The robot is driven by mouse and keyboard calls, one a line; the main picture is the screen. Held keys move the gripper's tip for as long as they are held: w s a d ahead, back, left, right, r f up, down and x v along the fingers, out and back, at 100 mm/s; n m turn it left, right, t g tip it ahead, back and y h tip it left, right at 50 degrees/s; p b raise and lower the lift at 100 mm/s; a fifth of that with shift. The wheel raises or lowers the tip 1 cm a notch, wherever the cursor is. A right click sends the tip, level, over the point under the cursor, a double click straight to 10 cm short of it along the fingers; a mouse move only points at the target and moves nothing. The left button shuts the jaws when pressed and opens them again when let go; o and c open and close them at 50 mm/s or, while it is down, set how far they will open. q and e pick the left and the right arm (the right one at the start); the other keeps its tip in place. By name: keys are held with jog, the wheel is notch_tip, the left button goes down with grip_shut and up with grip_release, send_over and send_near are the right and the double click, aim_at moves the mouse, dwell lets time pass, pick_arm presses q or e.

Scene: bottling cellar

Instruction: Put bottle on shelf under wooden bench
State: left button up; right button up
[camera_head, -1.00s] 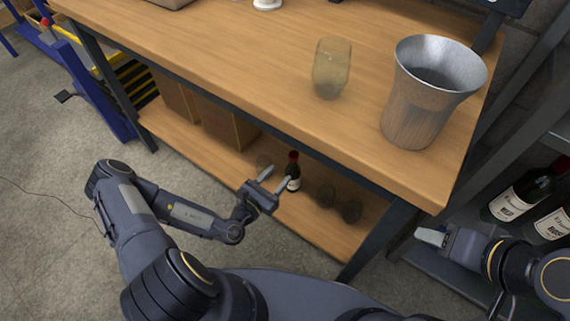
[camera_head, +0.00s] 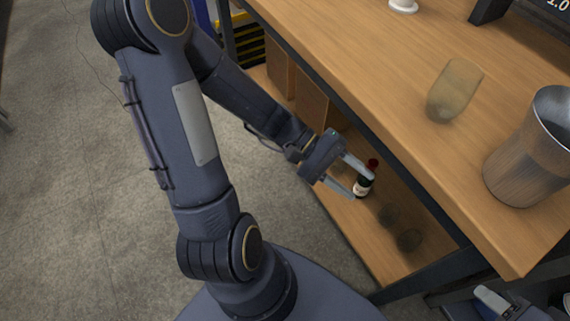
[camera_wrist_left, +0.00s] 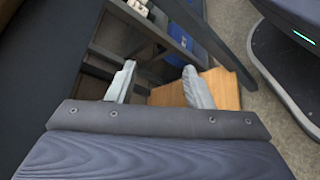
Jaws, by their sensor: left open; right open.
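A dark bottle (camera_head: 365,182) with a red top and a pale label stands upright on the wooden lower shelf (camera_head: 362,228) under the wooden bench (camera_head: 380,62). My left gripper (camera_head: 362,187) is open beside the bottle in the head view, its fingers pointing towards it. I cannot tell whether they touch or surround it. In the left wrist view, the open fingers (camera_wrist_left: 158,86) have nothing visible between them but the background, and the bottle does not show. My right gripper (camera_head: 490,300) is partly in view at the bottom right, open and away from the bottle.
Two dark glasses (camera_head: 409,240) stand on the shelf nearer the front right. Cardboard boxes (camera_head: 310,104) stand farther along it. A clear glass (camera_head: 455,91) and a metal bucket (camera_head: 532,152) are on the bench top. The bench edge overhangs the shelf.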

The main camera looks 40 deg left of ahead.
pick_arm(q)
jog(key=s+a+r+m+t+y, duration=0.4)
jog(key=s+a+r+m+y, duration=0.2)
jog(key=s+a+y, duration=0.3)
jog(key=shift+s+a+r+t+y, duration=0.25)
jog(key=shift+a+y, duration=0.35)
jog(key=shift+y, duration=0.3)
